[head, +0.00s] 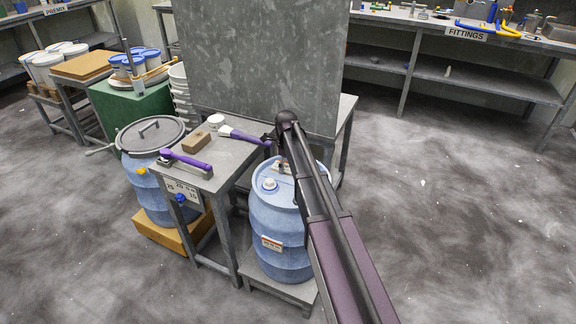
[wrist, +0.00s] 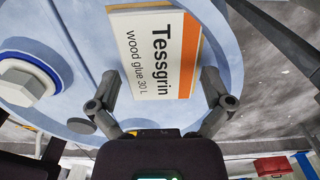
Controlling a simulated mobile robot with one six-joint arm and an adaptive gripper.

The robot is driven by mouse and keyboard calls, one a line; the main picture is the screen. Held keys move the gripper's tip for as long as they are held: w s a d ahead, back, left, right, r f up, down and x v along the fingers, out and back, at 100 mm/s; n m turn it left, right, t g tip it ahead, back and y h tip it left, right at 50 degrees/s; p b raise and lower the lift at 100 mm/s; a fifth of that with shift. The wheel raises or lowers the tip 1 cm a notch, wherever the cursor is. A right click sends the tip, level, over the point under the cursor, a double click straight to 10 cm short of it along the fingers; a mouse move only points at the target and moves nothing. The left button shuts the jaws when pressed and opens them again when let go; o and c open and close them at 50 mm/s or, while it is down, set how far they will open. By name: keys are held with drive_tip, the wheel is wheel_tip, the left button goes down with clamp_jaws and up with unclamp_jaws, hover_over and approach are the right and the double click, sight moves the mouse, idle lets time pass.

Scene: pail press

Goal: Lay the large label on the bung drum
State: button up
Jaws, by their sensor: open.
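The bung drum (head: 278,222) is blue and stands upright on a low grey stand, with a white bung (head: 269,184) on its top. Its top (wrist: 75,30) and the bung (wrist: 25,82) fill much of the wrist view. The large label (wrist: 155,45), white with an orange band and reading "Tessgrin wood glue 30 L", lies against the drum top beside the bung. It shows small in the head view (head: 282,168), partly hidden by my arm. My gripper (wrist: 160,85) is open, its fingers apart on either side of the label's near end.
A grey table (head: 225,155) left of the drum holds a purple-handled tool (head: 185,162), a brush (head: 243,135) and a brown block (head: 196,142). Another blue drum (head: 150,185) with a grey lid stands further left. A tall grey panel (head: 265,60) rises behind. Floor at right is clear.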

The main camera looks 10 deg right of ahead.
sight(286, 167)
drive_tip(key=shift+r, duration=0.15)
wheel_tip(286, 167, up, 12)
drive_tip(key=p, duration=1.2)
drive_tip(key=shift+s, duration=0.1)
idle(0.7)
drive_tip(key=s+n, duration=2.5)
drive_tip(key=s, duration=0.3)
drive_tip(key=shift+s+d, duration=0.25)
drive_tip(key=shift+s, duration=0.15)
wheel_tip(286, 167, up, 11)
drive_tip(key=p, duration=1.1)
